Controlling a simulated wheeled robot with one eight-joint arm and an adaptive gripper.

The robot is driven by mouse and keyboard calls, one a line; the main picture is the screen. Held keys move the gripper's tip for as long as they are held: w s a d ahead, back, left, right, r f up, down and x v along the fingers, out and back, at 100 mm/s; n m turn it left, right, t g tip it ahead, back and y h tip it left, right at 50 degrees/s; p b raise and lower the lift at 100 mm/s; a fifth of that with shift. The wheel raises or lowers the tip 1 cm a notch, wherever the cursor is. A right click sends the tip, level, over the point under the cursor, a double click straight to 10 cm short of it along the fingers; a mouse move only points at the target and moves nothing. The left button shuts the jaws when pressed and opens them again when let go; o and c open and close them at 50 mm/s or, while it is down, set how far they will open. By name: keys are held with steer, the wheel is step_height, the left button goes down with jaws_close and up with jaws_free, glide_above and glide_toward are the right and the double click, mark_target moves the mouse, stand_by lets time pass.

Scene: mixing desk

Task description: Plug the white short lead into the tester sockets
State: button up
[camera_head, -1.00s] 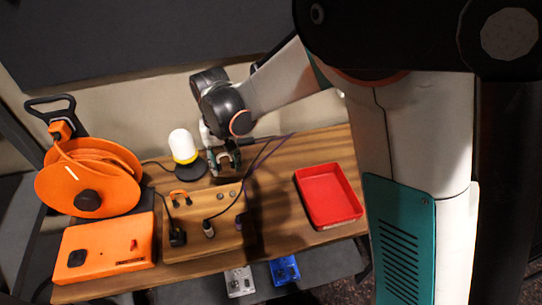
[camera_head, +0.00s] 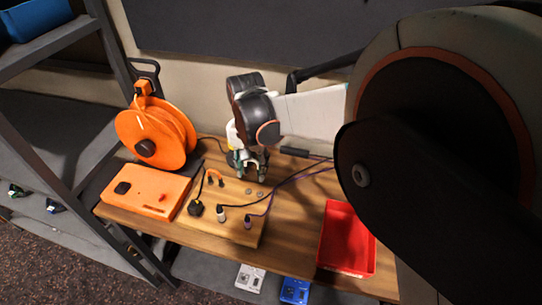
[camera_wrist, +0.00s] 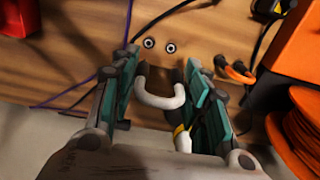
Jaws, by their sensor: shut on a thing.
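The white short lead (camera_wrist: 158,102) is a U-shaped loop between the fingers of my gripper (camera_wrist: 165,82) in the wrist view. My gripper is shut on it. The two round tester sockets (camera_wrist: 160,45) lie just beyond the fingertips, empty, in the wooden panel. The lead's ends point toward them and look apart from them. In the head view my gripper (camera_head: 250,174) is at the back edge of the wooden tester panel (camera_head: 236,231), just behind the sockets (camera_head: 254,192). The lead cannot be made out there.
An orange short lead (camera_head: 214,177) and several plugs with dark cables stand on the panel. An orange box (camera_head: 150,192) and cable reel (camera_head: 158,138) are to the left. A red tray (camera_head: 345,240) is to the right. Purple and black cables cross the desk.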

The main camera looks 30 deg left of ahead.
steer(key=w+d+r+p, duration=0.2)
steer(key=w+d, duration=0.2)
steer(key=d, duration=1.4)
steer(key=w+d+r+p, duration=0.1)
steer(key=w+d+p, duration=0.2)
steer(key=d, duration=1.5)
steer(key=w+d+r+p, duration=0.2)
steer(key=w+d, duration=0.2)
steer(key=d, duration=1.4)
steer(key=f+b, duration=0.4)
steer(key=f, duration=0.1)
steer(key=d+f+b, duration=0.1)
steer(key=f+b, duration=0.1)
steer(key=shift+f+b, duration=0.15)
steer(key=shift+b, duration=0.25)
steer(key=shift+a+f+b, duration=0.1)
steer(key=shift+f+b, duration=0.6)
steer(key=shift+f, duration=0.2)
steer(key=shift+f+b, duration=0.8)
steer(key=shift+f, duration=0.1)
steer(key=shift+f+b, duration=0.6)
steer(key=shift+b, duration=0.25)
